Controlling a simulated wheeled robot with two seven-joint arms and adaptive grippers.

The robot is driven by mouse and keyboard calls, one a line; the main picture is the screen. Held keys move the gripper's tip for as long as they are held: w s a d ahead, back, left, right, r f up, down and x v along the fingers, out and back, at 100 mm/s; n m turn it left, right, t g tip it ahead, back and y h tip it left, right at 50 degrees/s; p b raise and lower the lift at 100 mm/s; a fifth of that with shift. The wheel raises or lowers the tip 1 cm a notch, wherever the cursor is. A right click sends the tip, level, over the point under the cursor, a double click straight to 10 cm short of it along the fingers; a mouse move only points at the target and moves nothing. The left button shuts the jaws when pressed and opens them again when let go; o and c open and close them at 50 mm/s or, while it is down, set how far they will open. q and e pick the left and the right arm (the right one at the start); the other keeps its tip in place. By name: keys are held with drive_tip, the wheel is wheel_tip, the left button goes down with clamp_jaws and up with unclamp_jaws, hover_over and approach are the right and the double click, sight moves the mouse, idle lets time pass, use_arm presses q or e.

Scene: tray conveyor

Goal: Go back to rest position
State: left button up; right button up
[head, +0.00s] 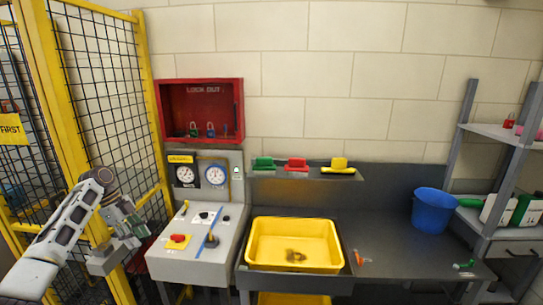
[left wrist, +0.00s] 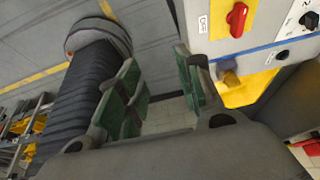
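My left gripper (head: 126,228) is at the left of the head view, in front of the yellow fence and just left of the grey control console (head: 222,262). In the left wrist view, its green-padded fingers (left wrist: 163,82) stand apart with floor showing between them, and nothing is held. The console's red knob (left wrist: 237,18) shows beyond the fingers at the top right of that view. My right gripper is in neither view.
A yellow mesh fence (head: 150,110) stands close behind my left arm. A red lockout box (head: 201,84) hangs above the console. To the right, a dark bench (head: 385,245) holds a yellow tray (head: 294,268) and blue bucket (head: 433,211). A shelf rack (head: 487,235) stands far right.

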use_arm(q)
wheel_tip(320, 180, down, 25)
drive_tip(key=s+d+n+y, duration=0.2)
drive_tip(key=n, duration=0.4)
drive_tip(key=s+d+f+n+y, duration=0.15)
drive_tip(key=s+f, duration=0.25)
drive_tip(key=f, duration=0.4)
drive_tip(key=s+f+n, duration=0.2)
drive_tip(key=s+f, duration=0.3)
drive_tip(key=f, duration=0.3)
drive_tip(key=s+d+f+n, duration=0.1)
drive_tip(key=s+f, duration=0.3)
drive_tip(key=f, duration=0.5)
drive_tip(key=s+d+f+n+y, duration=0.1)
drive_tip(key=s+d+f+n, duration=0.15)
drive_tip(key=s+f, duration=0.8)
drive_tip(key=s+d+f+n, duration=0.1)
drive_tip(key=s+d+f, duration=0.2)
drive_tip(key=s, duration=0.8)
drive_tip(key=s+d+f+n+t, duration=0.1)
drive_tip(key=s+d+f, duration=0.3)
drive_tip(key=s, duration=0.7)
drive_tip(key=s+d+f+n, duration=0.1)
drive_tip(key=s+d+f, duration=0.3)
drive_tip(key=s, duration=0.7)
drive_tip(key=shift+s+d+f+n+b, duration=0.15)
drive_tip(key=shift+s+d+n+b, duration=0.15)
drive_tip(key=shift+d+b, duration=0.1)
